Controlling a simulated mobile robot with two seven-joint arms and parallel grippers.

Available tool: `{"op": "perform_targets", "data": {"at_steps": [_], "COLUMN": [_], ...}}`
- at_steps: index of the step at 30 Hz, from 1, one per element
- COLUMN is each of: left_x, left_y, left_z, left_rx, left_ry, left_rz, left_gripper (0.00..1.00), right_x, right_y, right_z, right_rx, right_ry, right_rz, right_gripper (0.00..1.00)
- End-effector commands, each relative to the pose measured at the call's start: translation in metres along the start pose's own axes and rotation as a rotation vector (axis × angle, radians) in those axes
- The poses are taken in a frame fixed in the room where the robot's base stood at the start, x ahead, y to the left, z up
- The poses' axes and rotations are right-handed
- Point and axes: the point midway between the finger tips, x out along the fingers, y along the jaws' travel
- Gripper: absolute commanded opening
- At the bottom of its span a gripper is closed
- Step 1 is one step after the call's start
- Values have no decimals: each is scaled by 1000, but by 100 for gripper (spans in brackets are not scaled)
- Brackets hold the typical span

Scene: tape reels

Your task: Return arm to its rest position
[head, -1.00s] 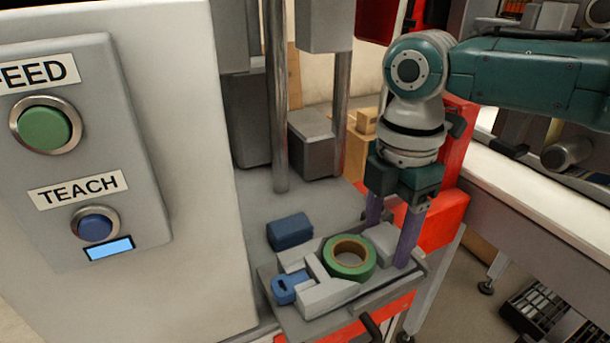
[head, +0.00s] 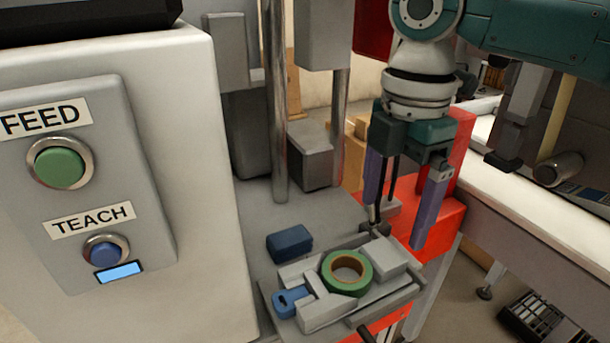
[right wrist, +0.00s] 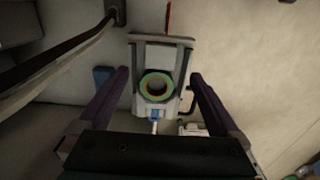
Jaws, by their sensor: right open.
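My right gripper (head: 402,228) is open and empty, its two purple fingers spread above and behind the grey fixture (head: 325,312). A green tape reel (head: 346,273) with a tan inner ring sits in the fixture, apart from the fingers. In the right wrist view the reel (right wrist: 156,87) lies between and beyond the open fingers (right wrist: 160,78). A blue key-shaped piece (head: 291,301) is at the fixture's left end. My left gripper is not in view.
A dark blue block (head: 289,243) lies on the grey machine bed beside the fixture. Metal columns (head: 274,120) stand behind. A panel with a green FEED button (head: 59,163) and a blue TEACH button (head: 104,250) is at left. A white-topped bench (head: 530,208) is at right.

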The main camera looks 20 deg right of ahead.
Motion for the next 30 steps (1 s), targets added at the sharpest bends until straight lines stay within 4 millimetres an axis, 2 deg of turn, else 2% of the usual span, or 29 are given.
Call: {"op": "perform_targets", "data": {"at_steps": [1,6,23,26,30], "left_x": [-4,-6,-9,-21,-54], "left_y": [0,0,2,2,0], "left_z": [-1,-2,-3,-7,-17], "left_rx": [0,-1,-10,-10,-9], "left_ry": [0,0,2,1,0], "left_rz": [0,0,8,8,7], "left_gripper": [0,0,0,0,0], "right_x": [-11,-26,-28,-27,-28], "right_y": [0,0,-2,-11,-40], "right_z": [0,0,-4,-20,-68], "right_rx": [-1,0,1,15,110], "right_ry": [1,0,3,18,83], "right_rz": [2,1,-1,4,37], "right_gripper": [99,99,99,99,99]}}
